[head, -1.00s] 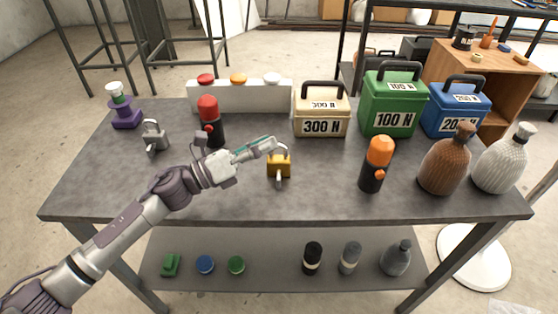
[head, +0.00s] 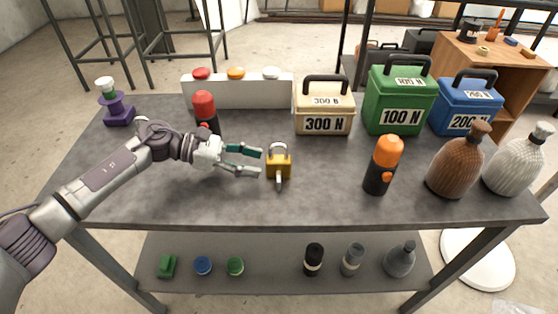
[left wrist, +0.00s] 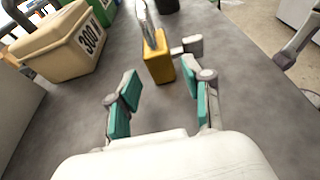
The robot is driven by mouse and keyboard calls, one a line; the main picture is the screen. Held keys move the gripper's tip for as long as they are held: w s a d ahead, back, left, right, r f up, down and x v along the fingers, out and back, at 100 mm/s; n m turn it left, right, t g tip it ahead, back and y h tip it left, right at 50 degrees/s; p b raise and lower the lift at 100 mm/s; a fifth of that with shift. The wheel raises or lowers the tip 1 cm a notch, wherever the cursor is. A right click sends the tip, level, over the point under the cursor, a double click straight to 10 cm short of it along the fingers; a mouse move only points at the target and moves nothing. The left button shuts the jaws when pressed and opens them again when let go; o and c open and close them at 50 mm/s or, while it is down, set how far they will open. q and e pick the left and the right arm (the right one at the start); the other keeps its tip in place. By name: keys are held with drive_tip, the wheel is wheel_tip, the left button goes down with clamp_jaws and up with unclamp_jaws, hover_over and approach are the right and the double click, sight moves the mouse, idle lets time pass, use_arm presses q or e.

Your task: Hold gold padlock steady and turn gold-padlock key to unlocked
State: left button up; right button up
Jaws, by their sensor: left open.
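The gold padlock (head: 279,163) stands upright on the grey table, its silver shackle on top. Its silver key (head: 280,183) sticks out of the front, toward the table's front edge. My left gripper (head: 258,163) is open and empty just left of the padlock, with its fingertips pointing at it. In the left wrist view the gold padlock (left wrist: 158,66) stands beyond the two open fingers (left wrist: 158,92), apart from them. The key (left wrist: 187,46) shows there to the right of the body. My right gripper is not in view.
A red-topped black cylinder (head: 206,113) stands behind my left arm. The cream 300 N box (head: 323,111) is behind the padlock, and an orange-topped cylinder (head: 384,165) is to its right. The table (head: 250,206) is clear in front of the padlock.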

sight(274, 166)
use_arm(q)
drive_tip(key=b+x, duration=0.1)
drive_tip(key=x, duration=0.3)
drive_tip(key=shift+a+f, duration=0.1)
drive_tip(key=shift+b+x, duration=0.45)
drive_tip(key=shift+x, duration=0.35)
